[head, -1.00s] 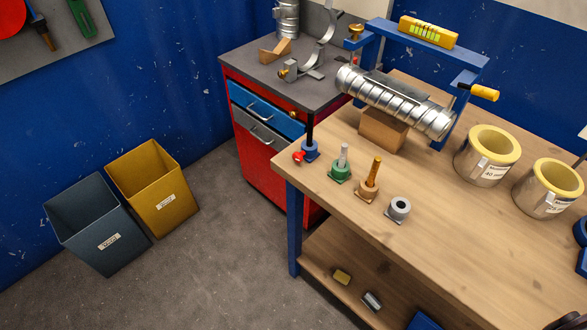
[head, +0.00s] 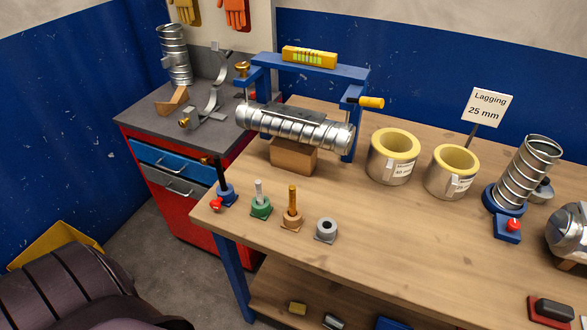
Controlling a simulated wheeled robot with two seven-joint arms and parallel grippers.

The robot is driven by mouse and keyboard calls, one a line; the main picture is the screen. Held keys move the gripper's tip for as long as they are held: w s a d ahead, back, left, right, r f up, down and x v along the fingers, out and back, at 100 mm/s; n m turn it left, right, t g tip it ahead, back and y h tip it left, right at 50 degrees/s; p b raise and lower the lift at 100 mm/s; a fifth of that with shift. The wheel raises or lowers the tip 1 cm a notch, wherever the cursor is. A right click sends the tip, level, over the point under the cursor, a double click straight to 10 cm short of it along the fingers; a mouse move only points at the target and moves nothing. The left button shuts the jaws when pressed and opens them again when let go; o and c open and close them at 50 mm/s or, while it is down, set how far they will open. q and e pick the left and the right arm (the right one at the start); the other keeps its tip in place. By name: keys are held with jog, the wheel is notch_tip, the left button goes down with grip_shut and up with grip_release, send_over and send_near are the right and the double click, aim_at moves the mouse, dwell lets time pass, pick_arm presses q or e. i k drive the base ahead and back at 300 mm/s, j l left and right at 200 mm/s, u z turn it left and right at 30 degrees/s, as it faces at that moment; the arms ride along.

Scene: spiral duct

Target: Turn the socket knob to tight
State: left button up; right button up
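A red knob (head: 513,225) sits on a small blue block (head: 507,237) at the right of the bench. It is beside the blue round socket (head: 492,199) in which a silver spiral duct piece (head: 527,172) stands tilted to the right. Any marking for tight is too small to read. A second red knob (head: 216,204) is at the bench's left front corner, beside a blue holder (head: 226,195) with a black rod. Neither of my grippers is in view. A dark, ribbed part at the lower left seems to be my arm.
A silver spiral duct (head: 290,128) lies on a wooden block (head: 293,155) under a blue frame (head: 310,70). Two yellow-lined rings (head: 395,155) (head: 452,172) stand mid-bench. Small tools stand along the front left edge. The front middle of the bench (head: 400,240) is clear.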

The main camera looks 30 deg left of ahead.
aim_at(214, 204)
jog(key=j+z, duration=0.35)
jog(key=k+j+z, duration=0.15)
jog(key=j+z, duration=0.25)
jog(key=k+j+z, duration=0.1)
jog(key=j+z, duration=0.25)
jog(key=k+j+z, duration=0.2)
jog(key=j+z, duration=0.2)
jog(key=k+j+z, duration=0.2)
jog(key=z, duration=0.15)
